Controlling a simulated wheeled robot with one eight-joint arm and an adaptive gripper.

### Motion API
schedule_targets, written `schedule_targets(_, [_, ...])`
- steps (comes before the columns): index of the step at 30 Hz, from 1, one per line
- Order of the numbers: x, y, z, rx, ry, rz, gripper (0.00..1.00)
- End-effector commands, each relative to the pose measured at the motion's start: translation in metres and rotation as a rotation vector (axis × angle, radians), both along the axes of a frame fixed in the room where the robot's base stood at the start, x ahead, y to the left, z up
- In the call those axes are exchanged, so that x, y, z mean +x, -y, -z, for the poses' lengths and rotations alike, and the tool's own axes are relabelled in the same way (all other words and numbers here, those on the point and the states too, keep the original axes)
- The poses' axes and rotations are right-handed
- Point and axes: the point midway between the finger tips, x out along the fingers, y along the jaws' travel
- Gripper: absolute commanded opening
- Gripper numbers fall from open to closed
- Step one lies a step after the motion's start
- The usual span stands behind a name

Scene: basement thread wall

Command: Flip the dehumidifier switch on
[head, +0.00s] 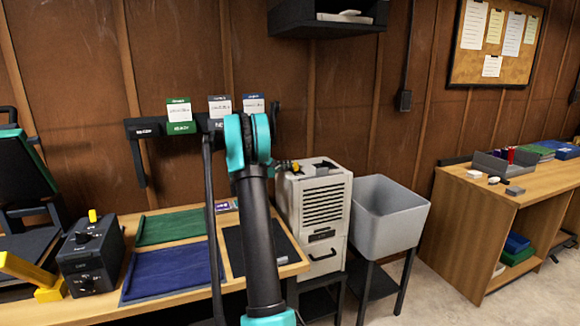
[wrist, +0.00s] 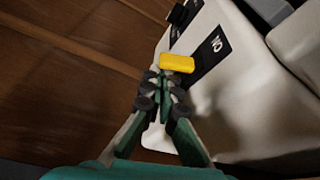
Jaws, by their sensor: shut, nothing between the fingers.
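The dehumidifier (head: 322,205) is a white box with a dark louvred front, standing beyond the table's right end. In the wrist view its pale top (wrist: 240,105) fills the right side. A yellow switch lever (wrist: 177,63) lies near its edge, beside a black label (wrist: 213,46) with upside-down "ON" lettering. My gripper (wrist: 165,82) is shut and empty, its fingertips right by the lever's near side. I cannot tell whether they touch it. In the head view my gripper (head: 287,165) is small and partly hidden by my arm, at the dehumidifier's upper left edge.
A grey basin (head: 388,220) on a dark stand is right of the dehumidifier. The wooden table (head: 205,306) at left holds green and blue mats and a black control box (head: 90,255). A rack with hanging tags (head: 180,115) is on the wall behind my arm.

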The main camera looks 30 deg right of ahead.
Motion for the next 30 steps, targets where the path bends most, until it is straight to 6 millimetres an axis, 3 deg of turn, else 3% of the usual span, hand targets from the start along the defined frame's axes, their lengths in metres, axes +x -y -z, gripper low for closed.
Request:
schedule_targets(11, [-0.003,-0.001,-0.001,-0.019,0.081,0.001,0.0])
schedule_targets(26, [-0.016,-0.004,-0.006,-0.106,0.44,0.001,0.0])
schedule_targets(30, [-0.016,-0.004,-0.007,-0.106,0.44,0.001,0.0])
